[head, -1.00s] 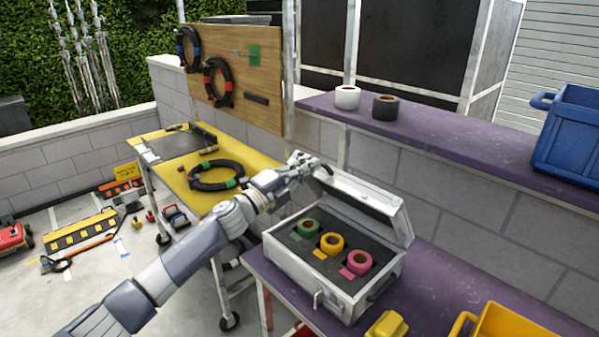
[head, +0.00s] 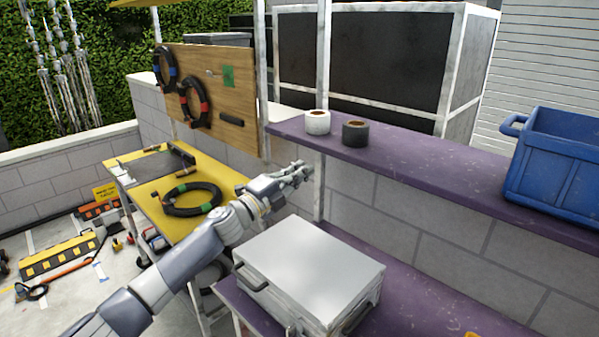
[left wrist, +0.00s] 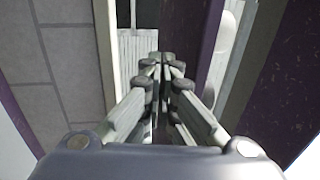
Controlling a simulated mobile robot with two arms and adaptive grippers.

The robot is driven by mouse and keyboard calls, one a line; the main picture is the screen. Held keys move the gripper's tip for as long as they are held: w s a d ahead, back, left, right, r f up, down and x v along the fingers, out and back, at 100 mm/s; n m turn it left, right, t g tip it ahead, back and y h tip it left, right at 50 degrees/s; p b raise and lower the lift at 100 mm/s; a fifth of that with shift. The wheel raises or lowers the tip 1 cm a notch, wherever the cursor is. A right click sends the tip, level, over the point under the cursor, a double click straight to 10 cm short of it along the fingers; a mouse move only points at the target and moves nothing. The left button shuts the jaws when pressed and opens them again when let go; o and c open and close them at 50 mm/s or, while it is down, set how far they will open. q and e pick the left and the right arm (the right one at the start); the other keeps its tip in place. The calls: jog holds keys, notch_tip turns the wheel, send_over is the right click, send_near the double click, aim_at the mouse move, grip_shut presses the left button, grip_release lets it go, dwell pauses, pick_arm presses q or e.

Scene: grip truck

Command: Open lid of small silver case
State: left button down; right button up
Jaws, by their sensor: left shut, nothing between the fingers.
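The small silver case (head: 305,270) stands on the lower purple shelf in the head view. Its lid lies flat and shut, so the inside is hidden. A dark handle (head: 248,278) shows on its left side. My left gripper (head: 304,171) is above and behind the case's far left corner, apart from the lid. In the left wrist view its fingers (left wrist: 165,72) are together with nothing between them. My right gripper is not in view.
An upper purple ledge (head: 420,168) runs behind the case, bearing a white roll (head: 317,123), a black roll (head: 355,134) and a blue crate (head: 555,175). A yellow table (head: 150,200) with a black ring (head: 192,199) stands to the left.

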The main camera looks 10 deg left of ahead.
pick_arm(q)
jog(key=shift+a+r, duration=0.1)
jog(key=shift+a, duration=0.15)
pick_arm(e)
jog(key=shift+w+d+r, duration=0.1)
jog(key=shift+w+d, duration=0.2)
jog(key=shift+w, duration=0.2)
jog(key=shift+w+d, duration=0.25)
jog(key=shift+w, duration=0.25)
pick_arm(q)
jog(key=shift+s, duration=0.1)
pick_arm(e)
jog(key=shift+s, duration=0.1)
